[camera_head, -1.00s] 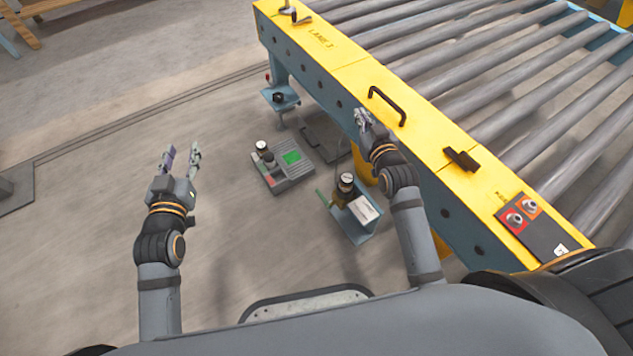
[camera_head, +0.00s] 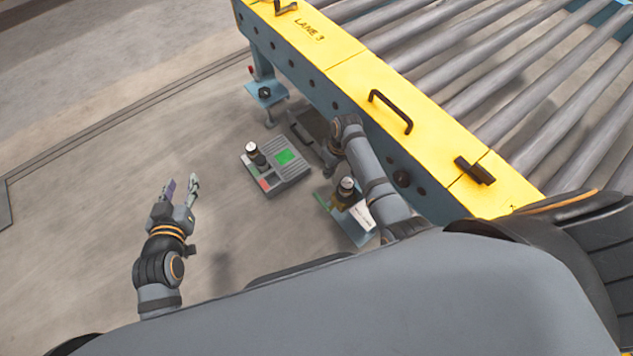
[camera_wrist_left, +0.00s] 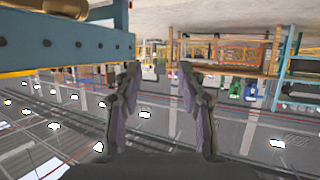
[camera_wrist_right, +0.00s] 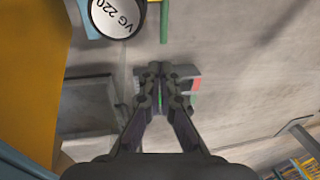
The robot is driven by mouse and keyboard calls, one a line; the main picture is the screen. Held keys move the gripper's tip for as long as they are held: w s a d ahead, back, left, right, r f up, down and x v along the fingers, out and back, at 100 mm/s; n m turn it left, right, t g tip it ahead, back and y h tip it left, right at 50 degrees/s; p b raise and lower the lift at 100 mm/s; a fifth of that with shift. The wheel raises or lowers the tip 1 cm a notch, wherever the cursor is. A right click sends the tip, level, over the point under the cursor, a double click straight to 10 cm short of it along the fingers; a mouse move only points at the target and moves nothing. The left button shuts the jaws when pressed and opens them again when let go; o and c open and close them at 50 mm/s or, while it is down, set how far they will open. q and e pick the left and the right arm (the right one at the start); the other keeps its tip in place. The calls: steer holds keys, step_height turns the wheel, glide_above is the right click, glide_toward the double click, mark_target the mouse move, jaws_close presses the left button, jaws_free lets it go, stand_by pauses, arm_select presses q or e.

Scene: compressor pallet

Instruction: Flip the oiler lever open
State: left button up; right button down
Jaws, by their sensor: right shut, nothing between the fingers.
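A dark bottle with a pale round top (camera_head: 347,184) stands on a small blue bracket (camera_head: 363,238). A similar round-topped piece (camera_head: 252,150) stands on a grey unit (camera_head: 288,178) with green and red patches. A white cap marked VG 220 (camera_wrist_right: 118,15) shows at the top of the right wrist view. I cannot tell which piece is the oiler, and no lever can be made out. My right gripper (camera_wrist_right: 162,82) is shut and empty, pointing toward the grey unit and apart from the cap. My left gripper (camera_head: 181,185) is open and empty over bare floor.
The yellow and blue roller conveyor (camera_head: 340,66) runs along the right, with a black handle (camera_head: 391,111) on its rail. A second blue bracket (camera_head: 266,93) juts from its side. A dark plate (camera_head: 308,124) lies beside the grey unit. Floor at left is clear.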

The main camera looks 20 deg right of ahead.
steer(key=shift+s+a+g, duration=0.1)
steer(key=shift+s+g, duration=0.1)
steer(key=shift+g, duration=0.1)
steer(key=shift+r, duration=0.1)
